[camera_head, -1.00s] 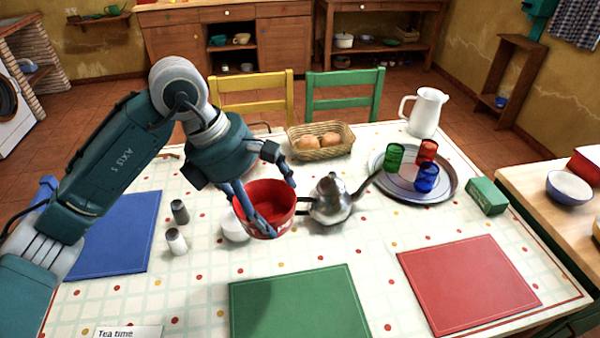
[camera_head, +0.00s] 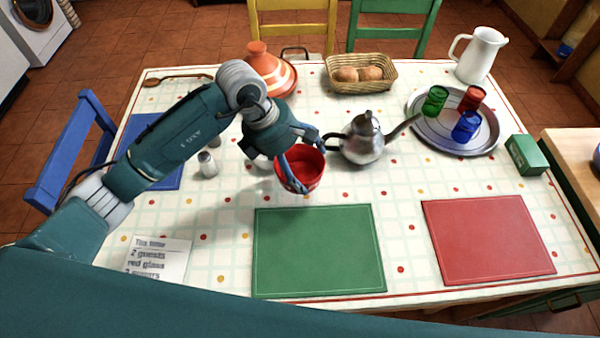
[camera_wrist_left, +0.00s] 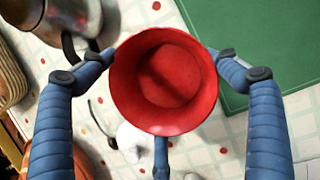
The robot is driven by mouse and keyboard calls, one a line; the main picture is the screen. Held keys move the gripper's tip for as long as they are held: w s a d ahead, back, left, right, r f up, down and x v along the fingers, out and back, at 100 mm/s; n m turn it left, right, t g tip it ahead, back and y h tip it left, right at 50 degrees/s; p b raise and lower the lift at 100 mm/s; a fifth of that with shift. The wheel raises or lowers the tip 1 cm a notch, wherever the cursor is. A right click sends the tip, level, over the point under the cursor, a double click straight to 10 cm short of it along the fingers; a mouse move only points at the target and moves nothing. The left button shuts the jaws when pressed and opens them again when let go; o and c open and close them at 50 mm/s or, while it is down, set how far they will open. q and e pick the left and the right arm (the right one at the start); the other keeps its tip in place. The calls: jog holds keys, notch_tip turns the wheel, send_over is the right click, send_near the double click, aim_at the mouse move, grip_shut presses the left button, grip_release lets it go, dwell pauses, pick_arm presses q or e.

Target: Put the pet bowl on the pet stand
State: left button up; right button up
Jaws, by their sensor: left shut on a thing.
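The pet bowl (camera_head: 312,172) is red with white marking on its outer side. It is on or just above the patterned tablecloth, left of the metal teapot; I cannot tell if it touches the cloth. My left gripper (camera_head: 304,165) is shut on the pet bowl, with its blue fingers around the rim. In the left wrist view the bowl (camera_wrist_left: 165,80) is empty and sits between the fingers (camera_wrist_left: 165,65). No pet stand can be made out. My right gripper is not in view.
The teapot (camera_head: 362,142) stands close right of the bowl. A tagine (camera_head: 270,72), bread basket (camera_head: 360,88), tray with glasses (camera_head: 485,142) and salt shaker (camera_head: 207,165) are around. Green (camera_head: 318,250) and red (camera_head: 488,240) placemats lie flat in front.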

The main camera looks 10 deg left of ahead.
aim_at(299, 175)
pick_arm(q)
jog(key=shift+f, duration=2.25)
jog(key=shift+c, duration=0.2)
jog(key=o, duration=1.2)
jog(key=shift+c, duration=0.2)
jog(key=shift+p, duration=0.3)
